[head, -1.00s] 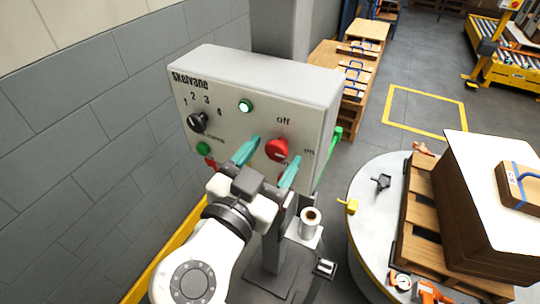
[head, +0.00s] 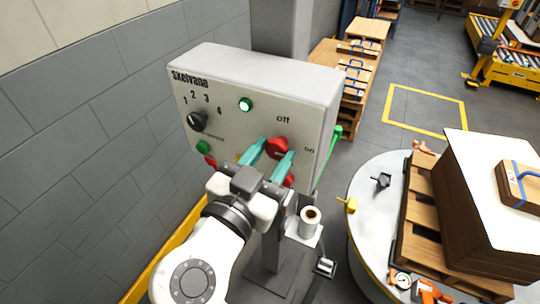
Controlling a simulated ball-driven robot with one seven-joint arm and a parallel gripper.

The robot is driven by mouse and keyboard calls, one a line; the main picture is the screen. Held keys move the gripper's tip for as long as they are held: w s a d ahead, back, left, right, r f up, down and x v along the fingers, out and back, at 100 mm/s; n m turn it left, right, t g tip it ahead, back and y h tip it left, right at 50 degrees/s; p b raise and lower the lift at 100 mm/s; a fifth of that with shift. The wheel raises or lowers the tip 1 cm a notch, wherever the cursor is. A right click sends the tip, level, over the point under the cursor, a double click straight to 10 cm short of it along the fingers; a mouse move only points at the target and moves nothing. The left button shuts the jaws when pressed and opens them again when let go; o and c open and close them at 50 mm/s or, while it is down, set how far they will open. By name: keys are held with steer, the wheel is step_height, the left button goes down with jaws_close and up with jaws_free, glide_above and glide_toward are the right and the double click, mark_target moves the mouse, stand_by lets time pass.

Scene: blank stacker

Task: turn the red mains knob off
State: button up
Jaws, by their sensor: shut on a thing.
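The red mains knob (head: 278,147) is on the right half of the grey control box (head: 235,125), between the printed words "off" above and "on" to its right. My gripper (head: 268,153) has its two teal fingers shut on the red knob, one on each side of it. The fingers and wrist hide the knob's lower part, so its exact pointing direction is hard to tell. A green lamp (head: 246,104) on the box looks lit.
The box also has a black selector knob (head: 198,121) marked 1 to 4, a green button (head: 203,147) and a red button (head: 210,161). A paper roll (head: 310,219) stands on a small shelf below. A round turntable (head: 365,215) with a pallet and carton is at right.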

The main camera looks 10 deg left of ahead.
steer(key=n, duration=0.4)
steer(key=n+p, duration=0.2)
steer(key=n, duration=0.2)
steer(key=shift+n, duration=0.4)
steer(key=n+p, duration=0.2)
steer(key=n, duration=0.2)
steer(key=shift+r+n, duration=0.1)
steer(key=shift+n, duration=0.2)
steer(key=shift+a+n+p, duration=0.1)
steer(key=shift+n+p, duration=1.4)
steer(key=shift+n, duration=0.5)
steer(key=shift+f, duration=0.2)
steer(key=o, duration=1.1)
steer(key=shift+c, duration=0.2)
steer(key=shift+s, duration=0.1)
